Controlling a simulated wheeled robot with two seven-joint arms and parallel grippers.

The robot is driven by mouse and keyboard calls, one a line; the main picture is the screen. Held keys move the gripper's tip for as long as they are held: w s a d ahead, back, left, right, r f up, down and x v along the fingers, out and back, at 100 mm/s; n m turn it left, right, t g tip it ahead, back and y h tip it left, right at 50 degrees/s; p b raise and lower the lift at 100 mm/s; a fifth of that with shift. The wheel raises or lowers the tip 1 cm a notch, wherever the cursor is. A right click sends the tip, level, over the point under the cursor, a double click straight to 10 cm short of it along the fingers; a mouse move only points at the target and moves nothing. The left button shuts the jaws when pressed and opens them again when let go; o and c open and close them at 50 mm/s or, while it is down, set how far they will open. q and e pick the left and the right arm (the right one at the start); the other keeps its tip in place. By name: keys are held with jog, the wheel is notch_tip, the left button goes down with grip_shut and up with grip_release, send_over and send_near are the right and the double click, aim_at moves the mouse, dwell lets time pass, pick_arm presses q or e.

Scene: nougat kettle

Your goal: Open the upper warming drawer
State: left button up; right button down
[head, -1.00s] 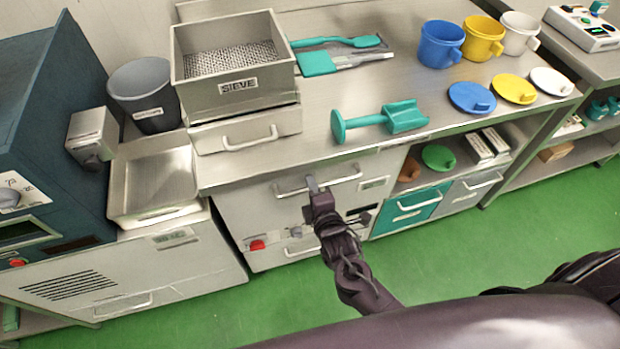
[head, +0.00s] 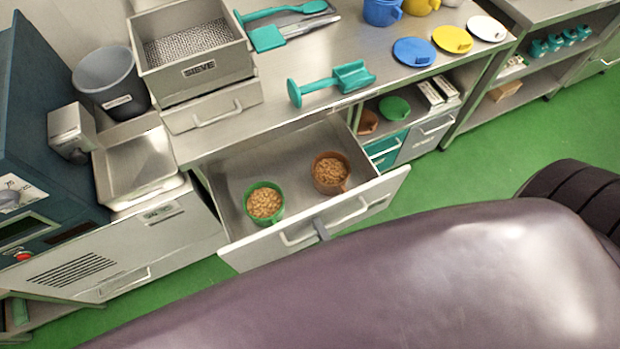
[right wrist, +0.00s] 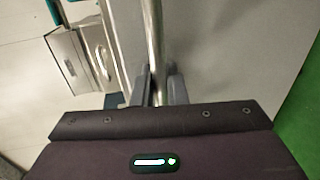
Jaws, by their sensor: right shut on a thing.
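The upper warming drawer (head: 228,172) stands pulled well out from under the steel counter in the head view. Its bar handle (head: 350,216) runs along the front panel. My right gripper (head: 321,229) is shut on this handle, with mostly a grey fingertip showing there. In the right wrist view the gripper (right wrist: 160,88) has its two fingers on either side of the vertical-looking handle bar (right wrist: 154,45). Inside the drawer are a green cup (head: 277,215) and a brown cup (head: 346,186), both filled with tan nuts. My left gripper does not show.
A sieve box (head: 190,60) and a teal scoop (head: 330,83) stand on the counter above. Blue, yellow and white lids (head: 415,51) lie to the right. My dark arm covers the lower foreground. Green floor (head: 480,160) is free to the right.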

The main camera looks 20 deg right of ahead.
jog(key=v, duration=0.2)
jog(key=f+v, duration=0.1)
jog(key=v, duration=0.1)
jog(key=shift+s+r+p, duration=0.1)
jog(key=shift+s+p, duration=0.1)
jog(key=shift+p, duration=0.15)
jog(key=c, duration=1.8)
grip_release()
jog(key=b+v, duration=0.1)
jog(key=v, duration=0.6)
jog(key=shift+s+b, duration=0.3)
jog(key=shift+s, duration=0.1)
